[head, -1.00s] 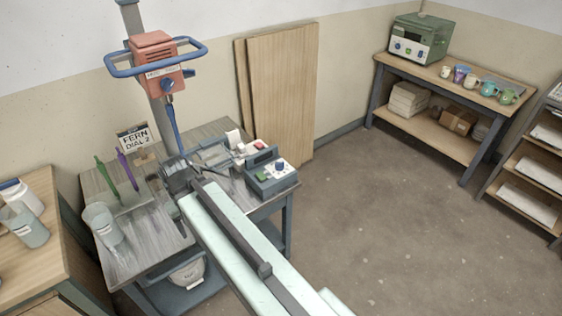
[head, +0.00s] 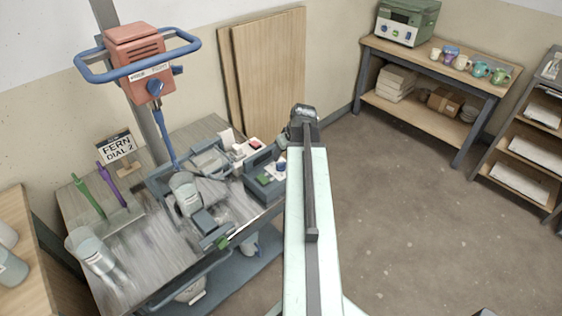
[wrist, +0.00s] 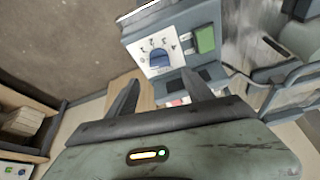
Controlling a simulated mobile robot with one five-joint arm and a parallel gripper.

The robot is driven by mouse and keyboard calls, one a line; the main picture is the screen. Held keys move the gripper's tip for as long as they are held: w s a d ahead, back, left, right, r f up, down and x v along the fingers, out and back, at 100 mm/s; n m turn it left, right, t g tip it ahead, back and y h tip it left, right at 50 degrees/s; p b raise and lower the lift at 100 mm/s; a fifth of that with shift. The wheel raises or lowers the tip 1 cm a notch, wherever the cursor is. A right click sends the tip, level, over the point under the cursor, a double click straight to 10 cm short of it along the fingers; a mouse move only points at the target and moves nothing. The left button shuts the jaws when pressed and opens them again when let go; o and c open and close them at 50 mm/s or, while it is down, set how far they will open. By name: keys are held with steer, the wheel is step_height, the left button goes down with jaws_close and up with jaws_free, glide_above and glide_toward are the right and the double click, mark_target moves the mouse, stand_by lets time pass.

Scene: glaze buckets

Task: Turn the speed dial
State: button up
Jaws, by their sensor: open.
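A grey control box (head: 262,190) stands at the right edge of the grey table. It carries a blue dial (head: 281,167) and a green button. In the wrist view the dial (wrist: 159,59) sits on a pale marked panel beside the green button (wrist: 205,39); its exact setting is too small to read. My gripper (wrist: 163,84) is open and empty, its fingers apart from the dial. In the head view my arm's dark end lies just right of the box; the fingers cannot be made out there. A sign (head: 118,149) reads "FERN DIAL 2".
An orange mixer head (head: 138,50) with blue handles and a blue knob hangs on a column above the table. Boards (head: 270,75) lean behind. The floor on the right is clear.

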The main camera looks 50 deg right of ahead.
mark_target(281, 163)
steer(key=b+x, duration=0.6)
steer(key=x, duration=0.1)
steer(key=shift+f, duration=0.2)
steer(key=shift+r, duration=0.1)
jaws_close()
